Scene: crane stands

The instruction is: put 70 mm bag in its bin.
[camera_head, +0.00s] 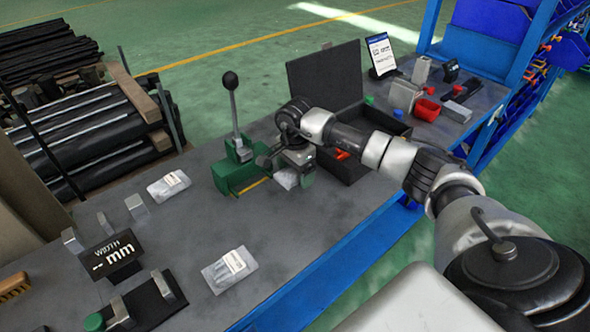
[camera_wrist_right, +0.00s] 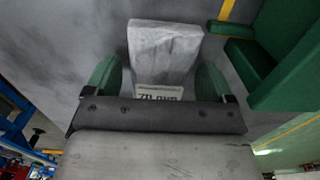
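The bag marked 70 mm (camera_wrist_right: 165,50) lies between the green fingers of my right gripper (camera_wrist_right: 160,80) in the right wrist view. The fingers stand wide apart, one at each side of it, with narrow gaps showing. In the head view, my right gripper (camera_head: 293,165) is low over the bench beside the green lever press, with the pale bag (camera_head: 286,181) under it. Two other clear bags with white labels lie flat on the bench, one at left (camera_head: 168,186) and one nearer (camera_head: 229,269); their print is unreadable. My left gripper is not in view.
The green lever press (camera_head: 232,170) stands close left of my gripper. A black open case (camera_head: 325,78) is behind my arm. A red bin (camera_head: 427,109) and a grey bin (camera_head: 404,94) stand at back right. A width display (camera_head: 111,254) and gauge are front left.

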